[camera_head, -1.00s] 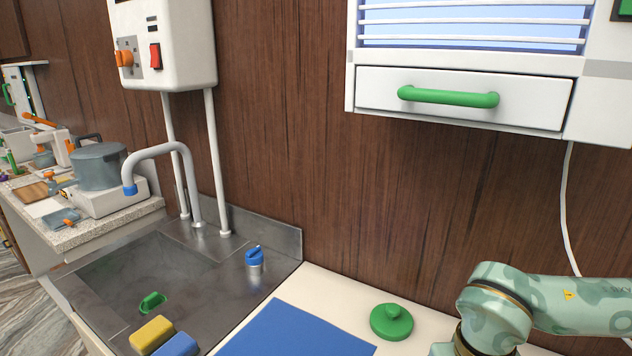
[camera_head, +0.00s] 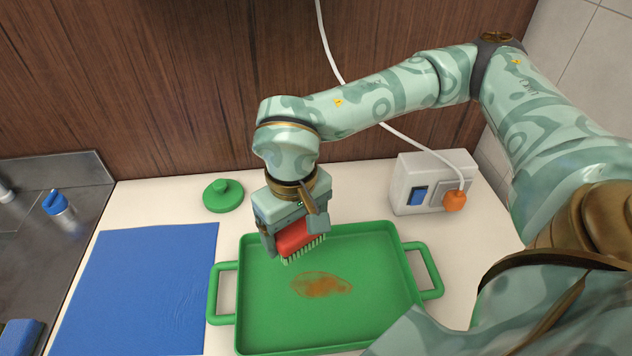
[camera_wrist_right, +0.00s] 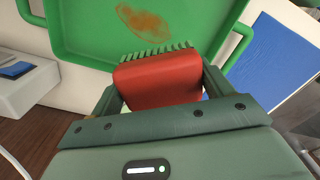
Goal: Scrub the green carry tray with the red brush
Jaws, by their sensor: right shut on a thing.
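The green carry tray (camera_head: 262,335) lies flat on the counter with a handle at its left and right sides. A brown-orange stain (camera_head: 321,285) marks its floor; the stain also shows in the right wrist view (camera_wrist_right: 144,22). My right gripper (camera_head: 292,236) is shut on the red brush (camera_head: 299,238) over the tray's back left part. The brush's pale green bristles point toward the tray; I cannot tell whether they touch it. In the right wrist view the red brush (camera_wrist_right: 158,80) sits between the fingers, apart from the stain. My left gripper is not in view.
A blue mat (camera_head: 140,285) lies left of the tray. A round green lid-like piece with a knob (camera_head: 223,196) stands behind it. A white socket box (camera_head: 432,178) with an orange plug and cord is at the back right. The sink's edge is far left.

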